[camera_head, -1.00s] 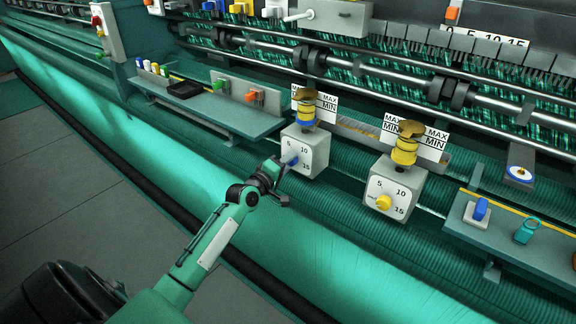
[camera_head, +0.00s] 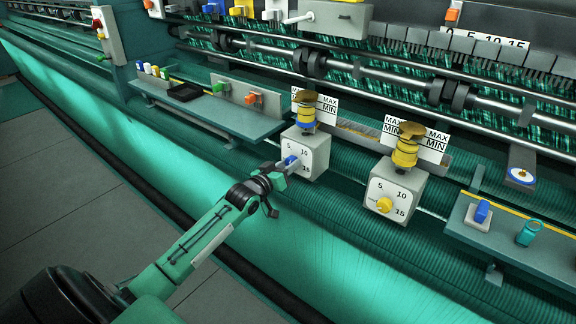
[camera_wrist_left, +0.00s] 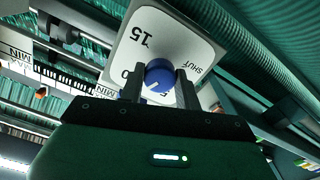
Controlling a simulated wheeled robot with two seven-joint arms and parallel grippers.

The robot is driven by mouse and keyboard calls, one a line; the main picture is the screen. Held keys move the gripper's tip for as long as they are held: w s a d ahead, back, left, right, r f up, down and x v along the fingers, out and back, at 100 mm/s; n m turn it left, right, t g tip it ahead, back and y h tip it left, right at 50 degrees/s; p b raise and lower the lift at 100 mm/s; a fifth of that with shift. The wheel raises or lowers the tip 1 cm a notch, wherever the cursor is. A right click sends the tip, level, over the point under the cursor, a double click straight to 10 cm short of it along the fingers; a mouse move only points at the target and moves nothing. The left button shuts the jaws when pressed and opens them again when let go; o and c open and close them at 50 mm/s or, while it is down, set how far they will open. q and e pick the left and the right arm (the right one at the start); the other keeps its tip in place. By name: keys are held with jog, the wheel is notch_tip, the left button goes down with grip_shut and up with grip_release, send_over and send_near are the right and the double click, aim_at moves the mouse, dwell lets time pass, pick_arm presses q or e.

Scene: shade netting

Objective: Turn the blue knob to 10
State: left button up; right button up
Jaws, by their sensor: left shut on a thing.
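The blue knob (camera_head: 291,161) sits on the front of the left white dial box (camera_head: 316,158), marked 5, 10 and 15. It also shows in the left wrist view (camera_wrist_left: 159,74), where its white pointer mark faces between the 5 and the partly hidden 10. My left gripper (camera_head: 284,166) is at the knob. In the left wrist view my left gripper (camera_wrist_left: 159,82) has one finger on each side of the knob and is shut on it. The fingers partly cover the dial numbers. My right gripper is not in view.
A similar dial box (camera_head: 404,186) with a yellow knob (camera_head: 384,205) stands to the right. A shelf (camera_head: 225,112) with a black tray (camera_head: 184,92) is at left. Another shelf (camera_head: 500,235) with small blue and teal parts is at right. Green netting runs below.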

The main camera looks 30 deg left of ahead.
pick_arm(q)
jog(key=shift+f+m, duration=0.15)
jog(key=shift+m, duration=1.45)
jog(key=o, duration=1)
jog(key=shift+c, duration=0.2)
jog(key=shift+s, duration=0.15)
jog(key=s+a+b, duration=0.1)
jog(key=s+b, duration=0.2)
jog(key=s, duration=1)
jog(key=shift+s, duration=0.3)
jog(key=shift+a, duration=0.1)
